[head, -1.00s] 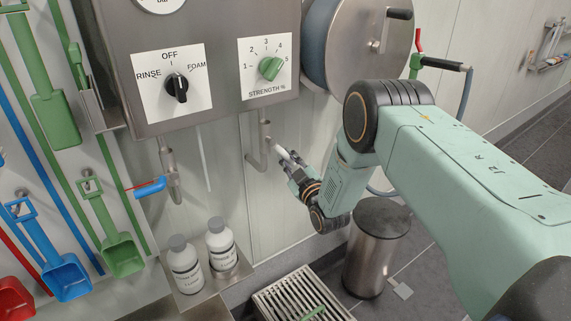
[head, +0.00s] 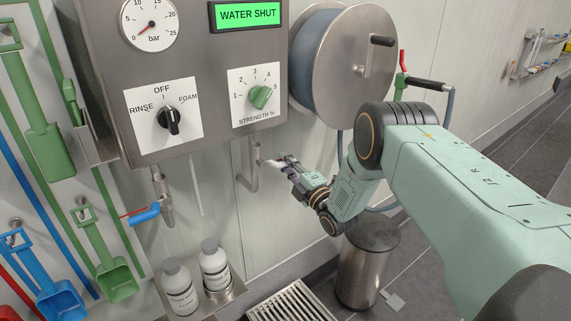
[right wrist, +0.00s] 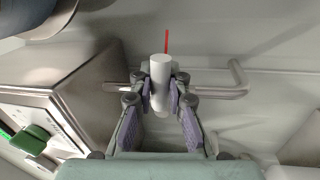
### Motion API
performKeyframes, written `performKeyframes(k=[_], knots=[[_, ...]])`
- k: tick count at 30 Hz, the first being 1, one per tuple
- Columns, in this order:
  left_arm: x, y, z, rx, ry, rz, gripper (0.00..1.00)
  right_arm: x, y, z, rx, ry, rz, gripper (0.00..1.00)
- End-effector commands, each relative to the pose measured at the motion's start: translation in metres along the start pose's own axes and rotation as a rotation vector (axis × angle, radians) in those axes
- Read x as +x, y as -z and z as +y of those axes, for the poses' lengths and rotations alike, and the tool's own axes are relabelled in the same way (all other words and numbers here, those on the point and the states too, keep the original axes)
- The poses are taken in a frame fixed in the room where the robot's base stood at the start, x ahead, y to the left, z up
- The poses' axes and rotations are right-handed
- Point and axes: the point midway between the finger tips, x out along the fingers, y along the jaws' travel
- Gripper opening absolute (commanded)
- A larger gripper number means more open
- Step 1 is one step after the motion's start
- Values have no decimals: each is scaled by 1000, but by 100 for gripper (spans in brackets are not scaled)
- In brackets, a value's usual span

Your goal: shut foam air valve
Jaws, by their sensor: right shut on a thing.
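The foam air valve is on the bent grey pipe (head: 247,178) under the strength knob. Its white handle (head: 271,161) points right from the pipe in the head view. My right gripper (head: 284,162) is at this handle, coming from the right. In the right wrist view the white handle (right wrist: 160,74) stands between the two fingers of my right gripper (right wrist: 160,98), which are shut on it. A thin red part (right wrist: 166,42) shows beyond the handle. My left gripper is in neither view.
The steel control box has a mode knob (head: 169,119), a green strength knob (head: 260,97) and a display (head: 246,15) reading WATER SHUT. A blue-handled valve (head: 144,215) is at the left. White bottles (head: 180,287) stand below, a hose reel (head: 340,65) above right, a steel bin (head: 365,265) lower right.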

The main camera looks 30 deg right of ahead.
Motion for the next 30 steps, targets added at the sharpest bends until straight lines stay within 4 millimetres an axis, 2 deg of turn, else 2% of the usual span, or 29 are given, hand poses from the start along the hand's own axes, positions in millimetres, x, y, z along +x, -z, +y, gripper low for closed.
performKeyframes(k=[9, 24, 25, 30], knots=[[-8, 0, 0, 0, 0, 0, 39, 0, 1, 4, -102, 6, 23, 0], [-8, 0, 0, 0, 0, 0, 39, -1, 2, 4, -120, 8, 28, 0], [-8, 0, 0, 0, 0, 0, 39, -1, 2, 4, -119, 8, 28, 16], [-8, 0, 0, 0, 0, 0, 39, 0, 2, 4, -119, 6, 27, 30]])
